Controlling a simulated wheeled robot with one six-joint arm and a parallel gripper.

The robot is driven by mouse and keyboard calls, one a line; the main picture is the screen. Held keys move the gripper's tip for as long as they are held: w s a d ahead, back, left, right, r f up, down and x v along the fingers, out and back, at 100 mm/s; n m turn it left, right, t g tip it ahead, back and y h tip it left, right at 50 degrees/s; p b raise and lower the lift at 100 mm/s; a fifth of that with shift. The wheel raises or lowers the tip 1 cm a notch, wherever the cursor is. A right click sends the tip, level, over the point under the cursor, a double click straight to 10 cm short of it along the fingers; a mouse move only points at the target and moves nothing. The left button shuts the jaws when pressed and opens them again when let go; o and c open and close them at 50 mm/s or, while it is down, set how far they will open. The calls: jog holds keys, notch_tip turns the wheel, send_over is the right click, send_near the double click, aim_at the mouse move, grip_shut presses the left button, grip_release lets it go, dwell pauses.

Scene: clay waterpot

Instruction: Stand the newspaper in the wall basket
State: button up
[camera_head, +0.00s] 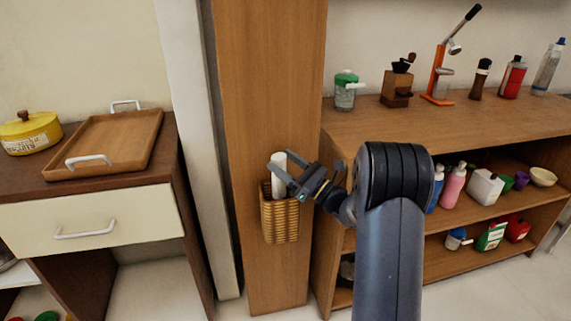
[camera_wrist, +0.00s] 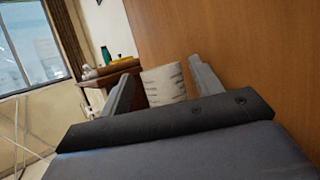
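The newspaper (camera_head: 278,176) is a pale upright roll. Its lower end goes down behind the front rim of the woven wall basket (camera_head: 281,220), which hangs on the wooden pillar. Its top stands above the rim. My gripper (camera_head: 284,170) is at the roll, just above the basket, reaching in from the right. In the wrist view the newspaper (camera_wrist: 163,86) shows between the two spread fingers, with a gap at the left finger. The fingers look open around it. How deep the roll sits in the basket is hidden.
The wooden pillar (camera_head: 265,80) stands behind the basket. A shelf unit (camera_head: 450,125) with bottles and a grinder is to the right, close to my arm. A cabinet with a wooden tray (camera_head: 105,145) and yellow pot (camera_head: 30,134) is on the left.

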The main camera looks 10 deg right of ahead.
jog(key=shift+o, duration=0.3)
jog(key=v, duration=1.1)
jog(key=shift+p, duration=0.4)
jog(key=shift+w+a, duration=0.1)
jog(key=shift+a, duration=0.05)
jog(key=x, duration=1.1)
jog(key=shift+r+b, duration=0.1)
jog(key=shift+b, duration=0.3)
jog(key=shift+r+p, duration=0.65)
jog(key=shift+r, duration=0.05)
jog(key=shift+r+p, duration=0.5)
jog(key=shift+r, duration=0.2)
